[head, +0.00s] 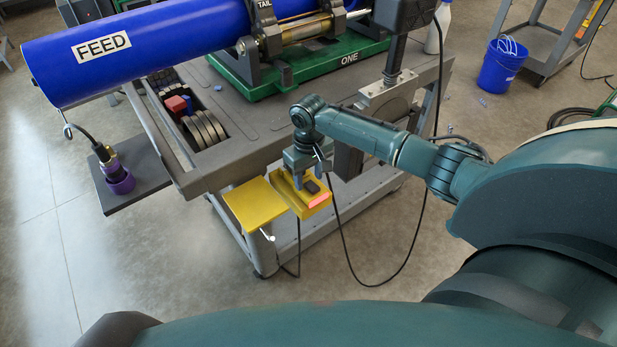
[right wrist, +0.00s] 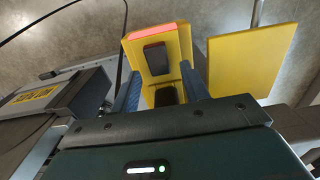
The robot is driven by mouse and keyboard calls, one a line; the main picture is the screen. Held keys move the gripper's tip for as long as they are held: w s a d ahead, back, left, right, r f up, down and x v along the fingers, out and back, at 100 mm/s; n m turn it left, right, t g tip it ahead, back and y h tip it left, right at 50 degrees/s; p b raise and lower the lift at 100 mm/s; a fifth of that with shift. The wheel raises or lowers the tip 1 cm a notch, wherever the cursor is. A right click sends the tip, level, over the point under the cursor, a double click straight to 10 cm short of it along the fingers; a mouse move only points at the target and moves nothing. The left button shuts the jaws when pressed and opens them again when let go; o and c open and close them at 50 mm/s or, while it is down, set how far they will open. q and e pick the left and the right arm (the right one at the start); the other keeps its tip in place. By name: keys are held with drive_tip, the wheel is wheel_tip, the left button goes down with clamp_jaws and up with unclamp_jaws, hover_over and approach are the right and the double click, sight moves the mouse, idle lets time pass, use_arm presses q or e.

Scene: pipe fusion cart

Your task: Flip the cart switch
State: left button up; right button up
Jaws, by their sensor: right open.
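The cart switch is a dark rocker (head: 311,186) in a yellow switch box (head: 317,203) on the cart's near corner. A red lit strip shows at the box's near edge. The yellow cover (head: 254,204) stands open to the left of the box. My right gripper (head: 312,181) is over the box, pointing down. In the right wrist view, its blue fingers (right wrist: 161,72) are apart, one on each side of the dark rocker (right wrist: 157,59), with nothing held between them. I cannot tell whether they touch the box. My left gripper is out of view.
A blue pipe (head: 150,45) marked FEED lies in the green-based machine on the grey cart (head: 240,158). A black cable (head: 345,262) hangs in front of the cart. A dark side shelf (head: 148,180) holds a purple-ended plug. A blue bucket (head: 502,65) stands on the floor behind.

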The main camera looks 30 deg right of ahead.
drive_tip(key=shift+f, duration=0.5)
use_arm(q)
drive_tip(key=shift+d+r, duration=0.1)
